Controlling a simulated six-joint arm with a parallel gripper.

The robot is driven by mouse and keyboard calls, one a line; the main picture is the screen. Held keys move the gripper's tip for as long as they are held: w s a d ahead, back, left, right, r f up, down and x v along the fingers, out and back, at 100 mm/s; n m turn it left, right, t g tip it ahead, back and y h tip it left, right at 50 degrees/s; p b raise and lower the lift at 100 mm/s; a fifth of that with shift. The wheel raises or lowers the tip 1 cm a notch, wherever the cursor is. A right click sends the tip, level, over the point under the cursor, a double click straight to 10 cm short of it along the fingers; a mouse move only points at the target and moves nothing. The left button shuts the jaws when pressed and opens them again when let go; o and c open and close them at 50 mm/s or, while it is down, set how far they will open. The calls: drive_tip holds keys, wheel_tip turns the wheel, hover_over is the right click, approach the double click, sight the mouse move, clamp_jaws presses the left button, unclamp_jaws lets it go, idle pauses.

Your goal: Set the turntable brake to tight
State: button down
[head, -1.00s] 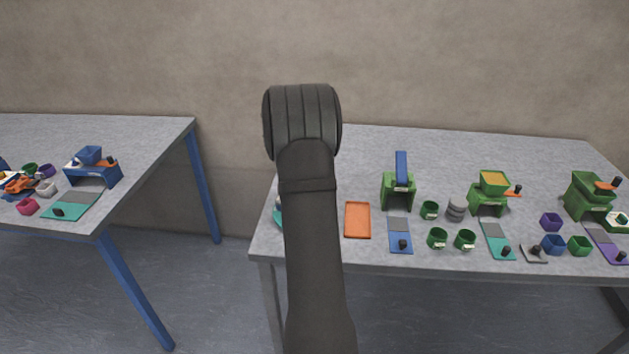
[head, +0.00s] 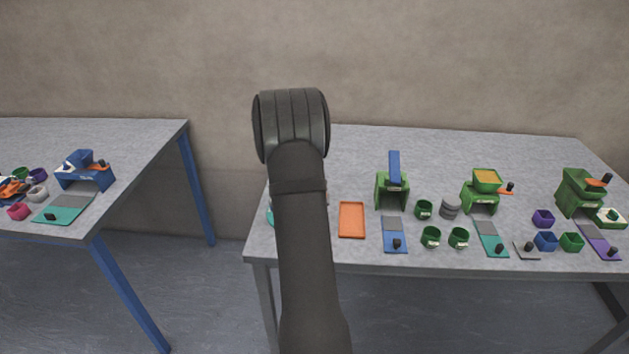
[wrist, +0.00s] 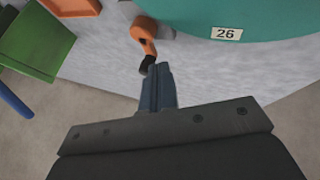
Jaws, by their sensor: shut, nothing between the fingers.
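The teal turntable (wrist: 190,14) with a "26" label fills the top of the wrist view. In the head view only a teal sliver (head: 270,216) shows beside my arm; the rest is hidden. The brake lever (wrist: 144,32) is orange with a black tip (wrist: 147,64) and sits at the turntable's left edge in the wrist view. My gripper (wrist: 160,70) is shut and empty, its fingertips close beside the black tip, on its right. I cannot tell whether they touch. In the head view my arm hides the gripper.
An orange tray (head: 351,233) lies right of my arm, with a green device with a blue lever (head: 393,165) beyond it. Green cups (head: 431,237) and more green devices (head: 481,202) stand further right. A gap separates this table from the left table (head: 140,140).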

drive_tip(key=m+g, duration=0.1)
drive_tip(key=m, duration=0.1)
drive_tip(key=w+d+m+h, duration=0.1)
drive_tip(key=shift+m+g+h, duration=0.3)
drive_tip(key=shift+m+g, duration=0.1)
drive_tip(key=m, duration=0.1)
drive_tip(key=m+g, duration=0.1)
drive_tip(key=shift+w+d+m+g+h, duration=0.1)
drive_tip(key=shift+d+m+g+h, duration=0.2)
drive_tip(key=shift+d+m, duration=0.1)
drive_tip(key=m+g, duration=0.1)
drive_tip(key=m, duration=0.1)
drive_tip(key=d+m+g, duration=0.1)
drive_tip(key=m, duration=0.1)
drive_tip(key=shift+d+g, duration=0.1)
drive_tip(key=shift+g, duration=0.3)
drive_tip(key=shift+d, duration=0.35)
drive_tip(key=shift+s+a, duration=0.45)
drive_tip(key=shift+s, duration=0.25)
